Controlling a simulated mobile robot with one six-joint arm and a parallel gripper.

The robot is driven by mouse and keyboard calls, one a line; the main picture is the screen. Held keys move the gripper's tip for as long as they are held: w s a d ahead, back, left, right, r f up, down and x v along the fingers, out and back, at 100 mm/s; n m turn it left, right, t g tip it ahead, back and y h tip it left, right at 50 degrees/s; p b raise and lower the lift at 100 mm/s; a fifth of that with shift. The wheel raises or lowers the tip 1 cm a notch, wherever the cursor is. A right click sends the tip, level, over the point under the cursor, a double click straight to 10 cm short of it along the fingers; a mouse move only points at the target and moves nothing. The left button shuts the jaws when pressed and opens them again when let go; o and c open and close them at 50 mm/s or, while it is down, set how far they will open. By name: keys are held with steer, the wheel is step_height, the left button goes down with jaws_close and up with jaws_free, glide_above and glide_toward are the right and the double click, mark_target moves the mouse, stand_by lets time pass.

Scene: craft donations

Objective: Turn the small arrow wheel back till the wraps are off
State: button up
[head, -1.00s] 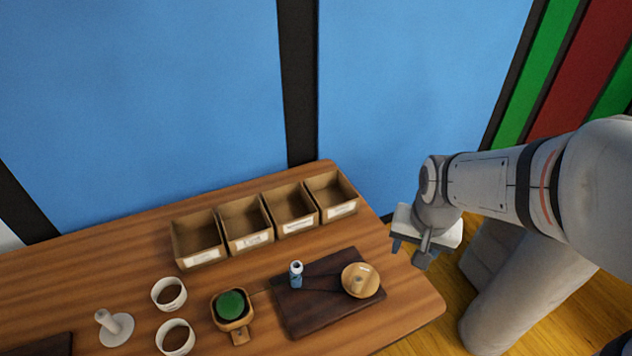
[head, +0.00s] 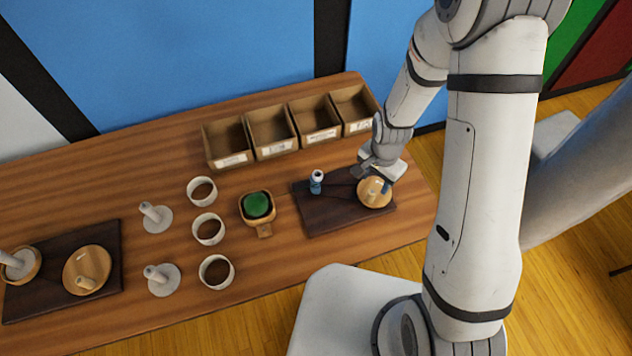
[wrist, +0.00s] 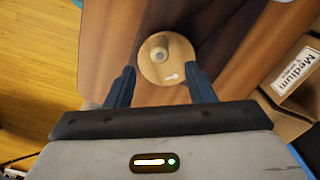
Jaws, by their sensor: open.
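A small round wooden wheel (head: 374,193) with a pale mark lies on the dark board at the table's right end. A small blue post with a white top (head: 317,180) stands on the same board, left of the wheel. Wraps cannot be made out at this size. My gripper (head: 372,178) is above the wheel, partly covering it. In the wrist view my gripper (wrist: 162,77) is open, its fingers on either side of the wheel, with nothing held.
Several open cardboard bins (head: 270,132) line the back. A green ball in a wooden holder (head: 257,205) stands left of the board. White cups (head: 208,229) and grey pegged discs (head: 155,217) stand farther left. Another dark board (head: 112,245) carries a wooden wheel (head: 80,268).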

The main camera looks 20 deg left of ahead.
mark_target(372, 191)
steer(key=shift+f+b, duration=2.4)
steer(key=shift+f, duration=1.7)
